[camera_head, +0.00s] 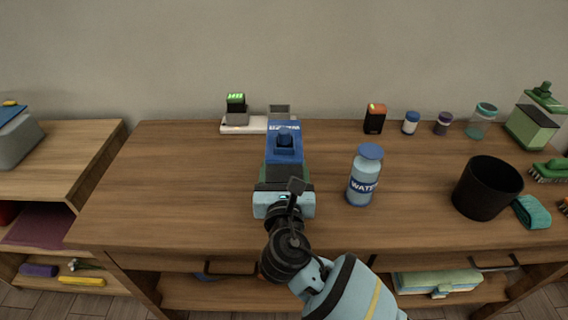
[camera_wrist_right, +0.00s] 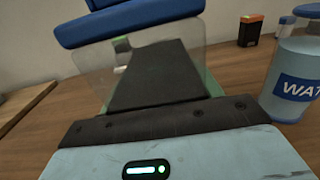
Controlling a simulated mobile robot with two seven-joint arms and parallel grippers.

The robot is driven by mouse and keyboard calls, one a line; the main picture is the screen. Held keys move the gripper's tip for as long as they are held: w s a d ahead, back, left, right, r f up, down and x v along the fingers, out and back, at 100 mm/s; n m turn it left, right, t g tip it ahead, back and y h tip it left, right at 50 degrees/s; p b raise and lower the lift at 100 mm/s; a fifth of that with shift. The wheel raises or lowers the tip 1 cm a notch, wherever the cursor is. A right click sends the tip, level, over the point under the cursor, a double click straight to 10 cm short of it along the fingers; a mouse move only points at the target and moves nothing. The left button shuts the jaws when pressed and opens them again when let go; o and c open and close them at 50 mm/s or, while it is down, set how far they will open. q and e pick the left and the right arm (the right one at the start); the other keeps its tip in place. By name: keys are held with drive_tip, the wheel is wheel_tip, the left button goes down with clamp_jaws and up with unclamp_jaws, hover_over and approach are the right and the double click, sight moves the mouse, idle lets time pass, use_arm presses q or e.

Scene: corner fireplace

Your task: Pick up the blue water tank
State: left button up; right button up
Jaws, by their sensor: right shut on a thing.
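The blue water tank (camera_head: 285,147) has a blue top with a raised knob and white lettering along its far edge. It is on or just over the middle of the wooden table; I cannot tell if its base touches. In the right wrist view its blue top (camera_wrist_right: 130,18) sits above a clear body with green edges. My right gripper (camera_head: 284,180) reaches it from the near side and is shut on it. The finger (camera_wrist_right: 155,75) hides part of the body, and the lower part is hidden. My left gripper is not in view.
A blue-capped water bottle (camera_head: 363,178) stands close right of the tank. A black bin (camera_head: 487,187) and teal cloth (camera_head: 531,212) are farther right. A white charger base (camera_head: 243,127) is behind. Small jars (camera_head: 411,123) stand at the back right. The table's left side is clear.

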use_arm(q)
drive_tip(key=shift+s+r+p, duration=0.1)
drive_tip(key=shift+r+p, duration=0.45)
drive_tip(key=shift+p, duration=0.05)
use_arm(e)
drive_tip(key=s+r, duration=0.1)
drive_tip(key=s, duration=1.2)
drive_tip(key=shift+r, duration=0.2)
